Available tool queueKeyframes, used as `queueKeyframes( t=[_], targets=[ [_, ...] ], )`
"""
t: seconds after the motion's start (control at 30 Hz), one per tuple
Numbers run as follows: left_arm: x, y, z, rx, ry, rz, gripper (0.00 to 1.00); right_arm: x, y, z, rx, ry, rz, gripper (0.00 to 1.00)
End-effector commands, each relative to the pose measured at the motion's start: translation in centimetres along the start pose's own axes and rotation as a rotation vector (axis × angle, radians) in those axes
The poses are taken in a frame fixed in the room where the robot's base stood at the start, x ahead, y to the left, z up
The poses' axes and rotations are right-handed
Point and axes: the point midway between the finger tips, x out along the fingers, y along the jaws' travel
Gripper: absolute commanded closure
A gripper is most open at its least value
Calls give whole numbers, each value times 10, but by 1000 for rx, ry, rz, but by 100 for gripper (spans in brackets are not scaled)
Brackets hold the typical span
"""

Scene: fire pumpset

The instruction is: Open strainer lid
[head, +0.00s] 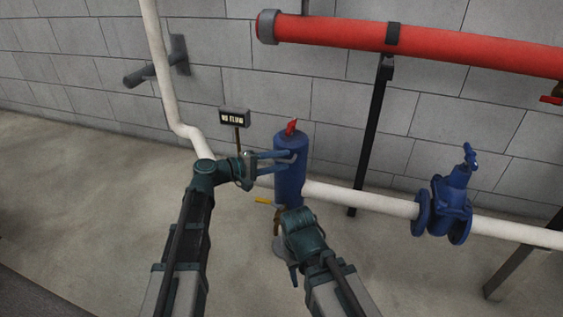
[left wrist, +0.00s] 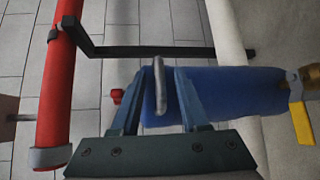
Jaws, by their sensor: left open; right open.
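The strainer is an upright blue cylinder (head: 288,183) in the head view, with a red handle (head: 291,127) on top. In the left wrist view the blue body (left wrist: 235,92) lies sideways, its red part (left wrist: 117,96) at the left. My left gripper (head: 288,158) is open at the upper part of the cylinder. In the left wrist view its fingers (left wrist: 160,75) stand on either side of a grey metal bar (left wrist: 159,100), with no clear grip on it. My right gripper (head: 292,272) is low in front of the strainer, open, its fingers mostly hidden by its wrist.
A white pipe (head: 360,200) runs right from the strainer to a blue valve (head: 443,208). A yellow lever (head: 264,201) sits low on the strainer. A red pipe (head: 340,32) crosses above on a black post (head: 370,135). A small sign (head: 234,118) stands behind; left floor is clear.

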Motion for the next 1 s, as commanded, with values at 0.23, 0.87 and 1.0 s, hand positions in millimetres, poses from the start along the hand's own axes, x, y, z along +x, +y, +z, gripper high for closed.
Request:
queueKeyframes(
  t=[0.23, 0.87, 1.0],
  targets=[
    [6, 0, 0, 0, 1, 0, 55, 1, 0, 0, 0, 0, 0, 50],
    [6, 0, 0, 0, 1, 1, 100, 1, 0, 0, 0, 0, 0, 50],
    [6, 0, 0, 0, 1, 1, 100, 1, 0, 0, 0, 0, 0, 50]
  ],
)
